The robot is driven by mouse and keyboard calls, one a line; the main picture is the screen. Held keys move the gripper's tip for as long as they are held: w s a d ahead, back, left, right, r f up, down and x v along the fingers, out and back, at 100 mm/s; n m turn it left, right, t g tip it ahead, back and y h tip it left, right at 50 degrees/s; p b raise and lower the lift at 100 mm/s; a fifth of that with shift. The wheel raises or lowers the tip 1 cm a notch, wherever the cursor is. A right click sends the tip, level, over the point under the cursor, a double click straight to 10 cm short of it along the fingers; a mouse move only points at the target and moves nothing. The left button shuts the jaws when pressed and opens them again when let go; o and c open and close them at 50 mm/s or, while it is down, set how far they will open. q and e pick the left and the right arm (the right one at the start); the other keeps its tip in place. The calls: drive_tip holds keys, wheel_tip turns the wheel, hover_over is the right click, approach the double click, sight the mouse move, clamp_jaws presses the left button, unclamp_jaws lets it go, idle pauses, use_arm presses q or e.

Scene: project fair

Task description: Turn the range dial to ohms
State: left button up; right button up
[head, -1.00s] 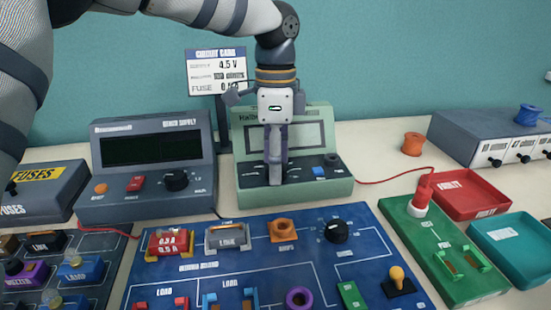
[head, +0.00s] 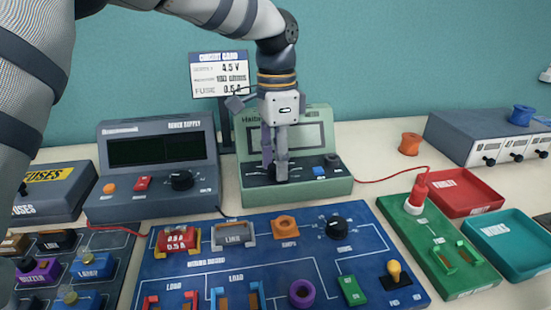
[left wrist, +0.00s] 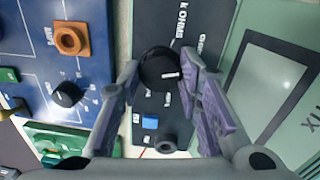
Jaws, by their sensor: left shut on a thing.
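The green meter (head: 341,187) stands at the back of the table, its dark panel facing me. My left gripper (head: 274,178) reaches down to this panel from above. In the left wrist view the black range dial (left wrist: 160,68) sits between the fingertips, and the left gripper (left wrist: 163,76) is shut on it. A short white mark on the dial points to the right of that picture. A "k OHMS" label (left wrist: 181,22) and other small labels surround the dial, several too blurred to read. My right gripper is not in view.
The power supply (head: 152,199) stands left of the meter, with the circuit card (head: 219,73) behind. The blue circuit board (head: 215,270) lies in front. A blue button (left wrist: 150,122) and a dark jack (left wrist: 166,146) are near the dial. A red lead (head: 385,179) runs right.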

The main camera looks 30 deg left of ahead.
use_arm(q)
drive_tip(key=shift+n, duration=1.6)
drive_tip(key=o, duration=1.1)
drive_tip(key=shift+o, duration=0.2)
wheel_tip(320, 180, up, 12)
drive_tip(key=shift+w+a, duration=0.15)
drive_tip(key=shift+a, duration=0.15)
